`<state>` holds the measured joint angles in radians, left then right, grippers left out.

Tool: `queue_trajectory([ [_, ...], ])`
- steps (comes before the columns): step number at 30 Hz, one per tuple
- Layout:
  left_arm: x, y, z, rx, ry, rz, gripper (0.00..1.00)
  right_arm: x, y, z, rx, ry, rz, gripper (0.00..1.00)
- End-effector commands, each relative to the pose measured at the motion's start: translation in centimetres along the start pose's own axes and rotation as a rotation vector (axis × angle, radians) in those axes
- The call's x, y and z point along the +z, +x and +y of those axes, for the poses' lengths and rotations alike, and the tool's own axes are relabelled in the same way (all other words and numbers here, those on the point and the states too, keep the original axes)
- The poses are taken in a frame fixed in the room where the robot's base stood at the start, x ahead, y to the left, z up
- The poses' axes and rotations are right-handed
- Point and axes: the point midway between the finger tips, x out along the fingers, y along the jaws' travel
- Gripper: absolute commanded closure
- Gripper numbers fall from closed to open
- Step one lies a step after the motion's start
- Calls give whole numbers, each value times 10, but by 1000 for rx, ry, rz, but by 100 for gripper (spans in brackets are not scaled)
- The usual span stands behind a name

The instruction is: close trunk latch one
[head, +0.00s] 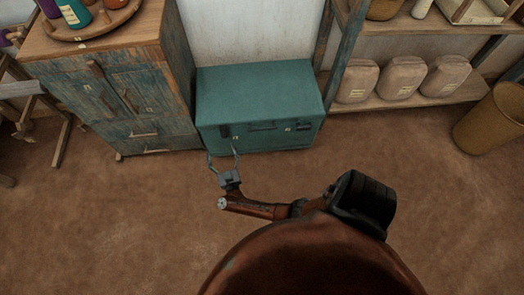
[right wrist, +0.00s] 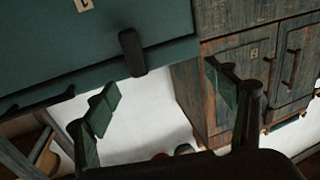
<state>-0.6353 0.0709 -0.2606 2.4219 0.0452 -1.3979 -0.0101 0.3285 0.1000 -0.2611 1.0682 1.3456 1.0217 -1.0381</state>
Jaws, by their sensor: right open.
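The teal trunk (head: 258,90) stands against the wall with its lid down. A dark latch (head: 224,131) is at the left of its front, beside a small pale tag. In the right wrist view the same latch (right wrist: 131,52) sticks out past the trunk edge; I cannot tell whether it is fastened. A second dark latch (head: 303,127) is at the right of the front. My right gripper (head: 222,154) is open and empty, just in front of the left latch. In the right wrist view its fingers (right wrist: 161,78) are spread, with the latch beyond the gap between them. My left gripper is not in view.
A worn blue wooden cabinet (head: 135,105) stands close at the trunk's left, with a round tray (head: 95,32) of bottles on top. A shelf (head: 425,98) with several wrapped bundles is at the right, near a basket (head: 492,118). The floor in front is clear.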

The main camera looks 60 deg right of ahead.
Motion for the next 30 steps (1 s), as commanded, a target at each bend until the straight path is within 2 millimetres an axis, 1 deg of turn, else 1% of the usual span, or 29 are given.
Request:
queue_trajectory([
  [1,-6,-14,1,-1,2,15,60,-11,-2,2,-27,-3,1,22],
  [6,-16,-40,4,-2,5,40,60,-16,-16,4,-131,-23,-21,22],
  [11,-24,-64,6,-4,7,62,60,-16,-32,6,-226,-44,-59,22],
  [17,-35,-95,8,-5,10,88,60,-11,-59,13,-339,-75,-133,22],
  [22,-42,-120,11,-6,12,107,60,-2,-86,22,-423,-106,-210,22],
  [27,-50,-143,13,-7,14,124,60,9,-116,35,-496,-137,-301,22],
  [30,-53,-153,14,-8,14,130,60,16,-131,42,-526,-152,-347,22],
])
